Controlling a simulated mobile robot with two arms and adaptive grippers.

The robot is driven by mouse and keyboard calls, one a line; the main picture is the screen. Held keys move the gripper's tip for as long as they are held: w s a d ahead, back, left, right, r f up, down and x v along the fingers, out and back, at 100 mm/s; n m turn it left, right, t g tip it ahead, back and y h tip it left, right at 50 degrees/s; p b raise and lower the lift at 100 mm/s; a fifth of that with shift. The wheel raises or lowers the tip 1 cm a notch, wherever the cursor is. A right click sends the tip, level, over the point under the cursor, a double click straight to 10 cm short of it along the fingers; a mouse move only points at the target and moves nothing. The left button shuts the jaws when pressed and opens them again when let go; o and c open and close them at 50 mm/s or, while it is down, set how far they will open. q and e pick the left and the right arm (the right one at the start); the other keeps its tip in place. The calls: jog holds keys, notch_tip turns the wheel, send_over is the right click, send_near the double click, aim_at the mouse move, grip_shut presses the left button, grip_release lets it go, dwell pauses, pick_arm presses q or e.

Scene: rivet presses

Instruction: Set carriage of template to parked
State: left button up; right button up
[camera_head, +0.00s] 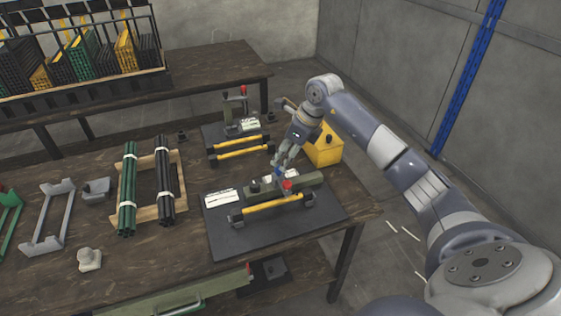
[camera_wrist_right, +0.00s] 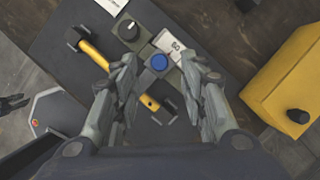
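My right gripper (camera_head: 283,165) points down over the near fixture on a dark base plate (camera_head: 228,237). The fixture has a grey-green block (camera_head: 308,181), a yellow bar (camera_head: 273,205) with dark end pieces, and a red knob (camera_head: 287,185). A black dial (camera_wrist_right: 131,29) sits beside the button. I cannot tell which part is the template's carriage. My left gripper is not seen in the head view.
A second fixture with a yellow bar (camera_head: 243,153) stands behind. A yellow box (camera_head: 324,150) is close to the right gripper's right side. Left are green rods (camera_head: 128,190) and black rods (camera_head: 164,180) on a wooden rack. A loaded bin (camera_head: 85,85) stands at the back.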

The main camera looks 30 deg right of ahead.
aim_at(279, 166)
jog(key=shift+x, duration=2.05)
grip_shut()
